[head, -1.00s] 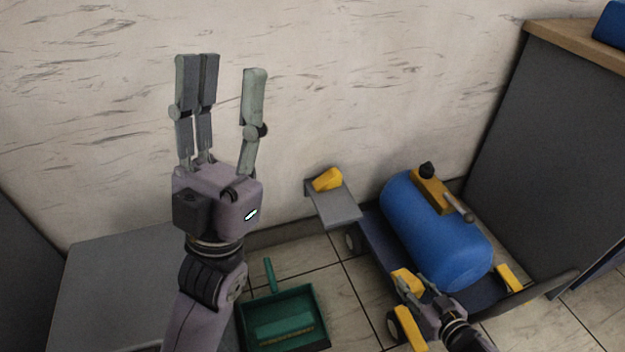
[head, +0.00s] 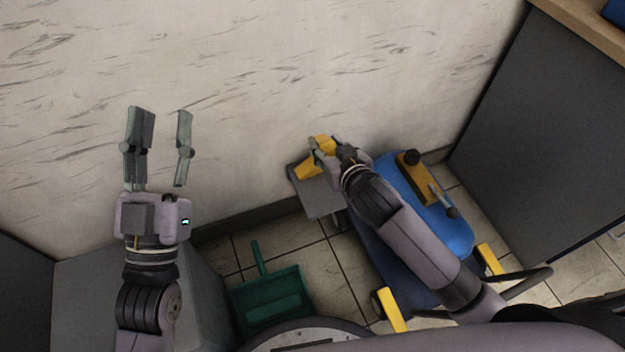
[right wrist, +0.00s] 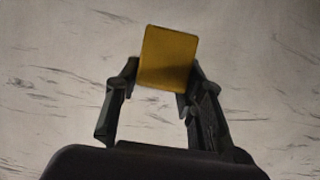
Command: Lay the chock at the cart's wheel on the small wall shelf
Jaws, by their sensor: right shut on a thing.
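My right gripper (head: 327,143) is shut on a yellow chock (head: 322,144), at the wall by the small grey wall shelf (head: 319,198). The chock shows as a yellow block (right wrist: 168,58) between the fingers in the right wrist view, with the wall behind. A second yellow piece (head: 311,168) lies on the back of the shelf, just below the held chock; I cannot tell whether they touch. The shelf's front is bare. My left gripper (head: 160,115) is open and empty in front of the wall. The cart (head: 382,262) with a blue tank (head: 457,238) is partly hidden by my right arm.
Yellow blocks (head: 391,309) (head: 489,259) show at the cart's near end. A green dustpan (head: 272,300) lies on the tiled floor left of the cart. A dark grey cabinet (head: 535,150) stands at the right, a grey box (head: 85,300) at lower left.

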